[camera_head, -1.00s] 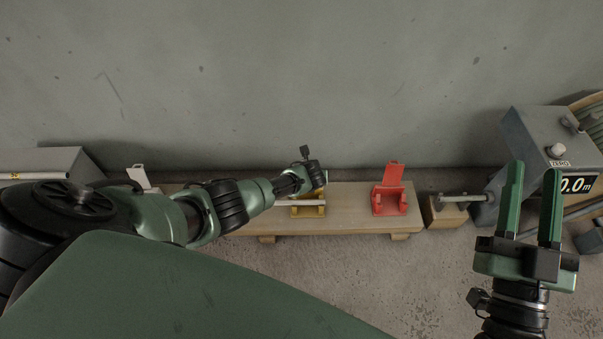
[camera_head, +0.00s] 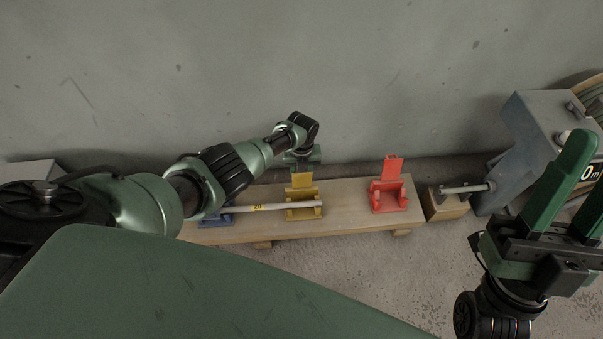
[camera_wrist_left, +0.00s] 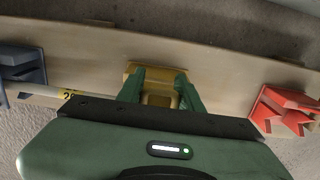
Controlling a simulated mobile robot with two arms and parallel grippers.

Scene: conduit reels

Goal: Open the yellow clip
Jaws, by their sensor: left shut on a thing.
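The yellow clip (camera_head: 304,205) stands on the wooden board, its lid (camera_head: 302,181) raised upright behind its base. A pale rod (camera_head: 285,206) with a yellow printed mark runs through the blue clip's side into the yellow clip. My left gripper (camera_head: 303,161) is at the lid's top edge from behind. In the left wrist view the yellow clip (camera_wrist_left: 158,70) shows between my left fingers, which are shut on its lid; the fingertips are partly hidden. My right gripper (camera_head: 578,185) is open and empty at the right, away from the board.
A red clip (camera_head: 389,192) stands open on the board (camera_head: 345,205) to the right. A blue clip (camera_head: 216,216) is at the left, partly hidden by my arm. A wooden block with a metal rod (camera_head: 450,203) and a grey machine (camera_head: 530,140) stand at the right. A wall rises behind.

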